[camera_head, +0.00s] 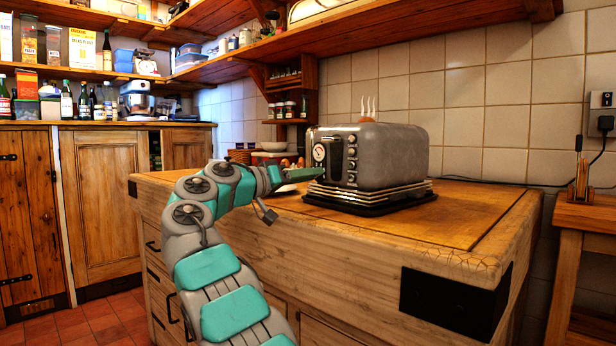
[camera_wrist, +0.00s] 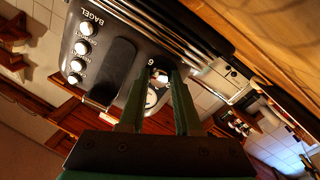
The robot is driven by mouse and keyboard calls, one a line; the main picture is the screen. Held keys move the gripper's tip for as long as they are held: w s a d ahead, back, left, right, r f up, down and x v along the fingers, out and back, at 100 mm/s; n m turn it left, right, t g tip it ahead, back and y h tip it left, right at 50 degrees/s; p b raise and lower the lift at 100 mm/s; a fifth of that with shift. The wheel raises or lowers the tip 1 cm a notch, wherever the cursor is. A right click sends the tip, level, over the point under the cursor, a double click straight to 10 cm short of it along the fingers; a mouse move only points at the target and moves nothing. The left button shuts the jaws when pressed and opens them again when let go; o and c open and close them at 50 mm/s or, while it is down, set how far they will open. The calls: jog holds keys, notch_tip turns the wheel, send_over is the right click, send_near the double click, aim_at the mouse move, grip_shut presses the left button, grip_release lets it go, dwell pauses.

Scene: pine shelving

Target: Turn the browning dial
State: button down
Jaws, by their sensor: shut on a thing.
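The grey metal toaster (camera_head: 390,155) stands on the wooden counter, its control face turned to the left. In the wrist view its dark control panel (camera_wrist: 118,58) appears turned round, with a "6" printed beside the browning dial (camera_wrist: 160,76). My gripper (camera_wrist: 160,80) is at the panel, its two green fingers on either side of the dial and shut on it. In the head view my gripper (camera_head: 314,173) reaches the lower part of the control face, and the dial is hidden there. A round white gauge (camera_head: 319,152) shows just above my gripper.
A column of round buttons (camera_wrist: 82,47), one marked BAGEL, and a dark lever (camera_wrist: 108,72) sit beside the dial. The toaster stands on a dark tray (camera_head: 370,204). Bowls (camera_head: 272,157) stand behind my arm. The counter (camera_head: 450,218) is clear in front and to the right.

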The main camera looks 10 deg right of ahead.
jog(key=shift+n, duration=0.3)
jog(key=shift+n+p, duration=0.3)
jog(key=shift+n, duration=0.2)
jog(key=n+p, duration=0.2)
jog(key=shift+s+d+r+n, duration=0.1)
jog(key=shift+r+n, duration=0.2)
jog(key=shift+n, duration=0.1)
jog(key=n+t+p, duration=0.1)
jog(key=n+p, duration=0.5)
jog(key=p, duration=0.1)
jog(key=shift+r+n+p, duration=0.1)
jog(key=shift+n+p, duration=0.2)
jog(key=shift+p, duration=0.05)
jog(key=n, duration=0.1)
jog(key=n+p, duration=0.1)
jog(key=n, duration=0.1)
jog(key=n+p, duration=0.1)
jog(key=n, duration=0.1)
jog(key=shift+f+t, duration=0.3)
jog(key=n, duration=0.4)
jog(key=shift+y, duration=0.4)
jog(key=shift+n, duration=0.5)
jog(key=c, duration=0.6)
grip_release()
